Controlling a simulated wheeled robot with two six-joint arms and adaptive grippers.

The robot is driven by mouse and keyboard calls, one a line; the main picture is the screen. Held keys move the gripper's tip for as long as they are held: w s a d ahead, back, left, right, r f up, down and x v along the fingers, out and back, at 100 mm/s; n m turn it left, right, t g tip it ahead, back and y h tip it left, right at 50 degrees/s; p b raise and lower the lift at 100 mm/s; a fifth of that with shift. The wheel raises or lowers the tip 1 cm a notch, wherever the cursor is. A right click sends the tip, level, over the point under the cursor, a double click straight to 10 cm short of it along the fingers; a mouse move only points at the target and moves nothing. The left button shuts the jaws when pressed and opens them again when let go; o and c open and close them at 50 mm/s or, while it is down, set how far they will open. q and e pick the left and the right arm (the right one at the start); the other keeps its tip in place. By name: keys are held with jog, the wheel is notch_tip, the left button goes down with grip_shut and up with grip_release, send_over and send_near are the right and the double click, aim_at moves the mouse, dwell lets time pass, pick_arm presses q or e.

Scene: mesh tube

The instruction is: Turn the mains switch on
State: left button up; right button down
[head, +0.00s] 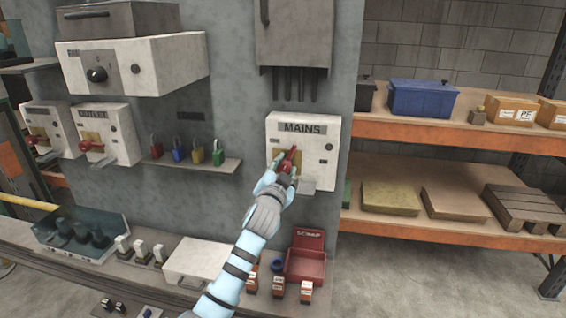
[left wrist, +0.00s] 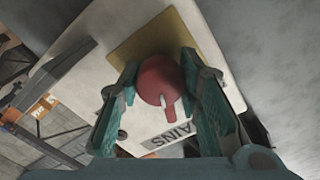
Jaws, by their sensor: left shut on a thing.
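The white mains switch box (head: 318,160), labelled MAINS, is fixed to the grey panel right of centre. Its red switch handle (head: 291,157) sits on a yellow plate and slants up to the right in the head view. My left gripper (head: 282,170) is at the handle, shut on it. In the left wrist view the round red handle (left wrist: 158,82), with a white mark, lies between the two teal fingers of my left gripper (left wrist: 159,68). The fingers hide part of the yellow plate (left wrist: 150,38). My right gripper is not in view.
A shelf with colored padlocks (head: 217,156) lies left of the mains box. An outlet box (head: 122,130) with a red handle is further left. Below are a red scrap bin (head: 307,260) and small tagged items. Orange-edged shelving (head: 450,135) stands at the right.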

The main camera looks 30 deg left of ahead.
pick_arm(q)
jog(key=m, duration=0.6)
jog(key=shift+m, duration=0.3)
jog(key=m, duration=0.3)
jog(key=shift+f+m, duration=0.1)
jog(key=shift+m, duration=1.8)
jog(key=o, duration=1.1)
jog(key=shift+o, duration=0.2)
jog(key=v, duration=1.2)
